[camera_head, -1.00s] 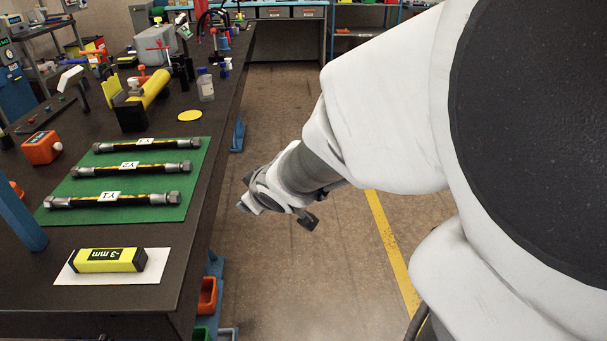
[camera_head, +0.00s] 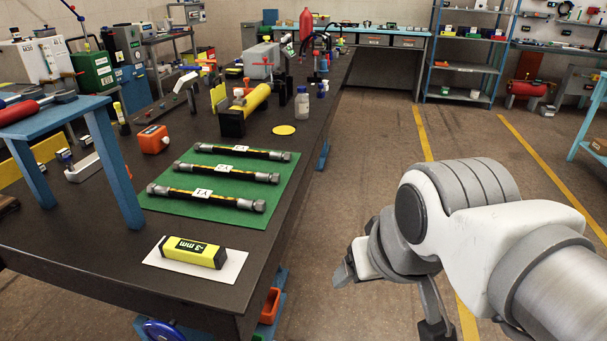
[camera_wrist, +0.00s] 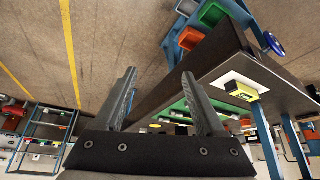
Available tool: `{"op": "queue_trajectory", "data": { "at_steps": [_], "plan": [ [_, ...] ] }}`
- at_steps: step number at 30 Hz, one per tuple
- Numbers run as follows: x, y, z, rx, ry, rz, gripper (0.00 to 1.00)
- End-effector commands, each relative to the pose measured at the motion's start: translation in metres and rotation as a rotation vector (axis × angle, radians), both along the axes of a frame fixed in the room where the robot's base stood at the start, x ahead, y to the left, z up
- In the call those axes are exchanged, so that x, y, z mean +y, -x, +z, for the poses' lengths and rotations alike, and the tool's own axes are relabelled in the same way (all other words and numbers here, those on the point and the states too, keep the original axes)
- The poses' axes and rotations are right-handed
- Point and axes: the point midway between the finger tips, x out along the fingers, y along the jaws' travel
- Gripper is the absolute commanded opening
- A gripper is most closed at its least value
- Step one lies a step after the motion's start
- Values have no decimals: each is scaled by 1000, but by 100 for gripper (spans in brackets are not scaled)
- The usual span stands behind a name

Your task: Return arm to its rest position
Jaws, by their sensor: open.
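My gripper (camera_head: 392,300) is open and empty, hanging over the floor to the right of the workbench (camera_head: 215,287) in the head view. In the wrist view its two fingers (camera_wrist: 158,75) stand apart with nothing between them. My arm comes in from the right edge of the head view. The gripper is clear of the bench and touches nothing that I can see. On the bench, three black hoses lie side by side on a green mat (camera_head: 160,205), the nearest labelled Y1 (camera_head: 203,197).
The bench's right edge is the nearest obstacle. A small blue stand (camera_head: 50,122) is on its near left. An orange box (camera_head: 152,139), yellow cylinder (camera_head: 250,100) and bottle (camera_head: 302,104) stand farther back. Open floor (camera_head: 385,150) with yellow lines lies beyond my arm; shelves (camera_head: 465,65) are at the back.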

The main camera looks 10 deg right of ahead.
Motion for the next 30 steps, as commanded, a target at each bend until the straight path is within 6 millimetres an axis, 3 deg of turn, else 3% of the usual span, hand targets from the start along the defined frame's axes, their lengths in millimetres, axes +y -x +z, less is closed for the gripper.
{"op": "queue_trajectory", "data": {
  "at_steps": [8,21,25,30],
  "plan": [
    [0,0,32,0,0,0,72],
    [0,0,144,-1,0,0,72],
    [0,0,166,-1,0,0,72],
    [0,0,171,0,0,0,50]
  ]
}}
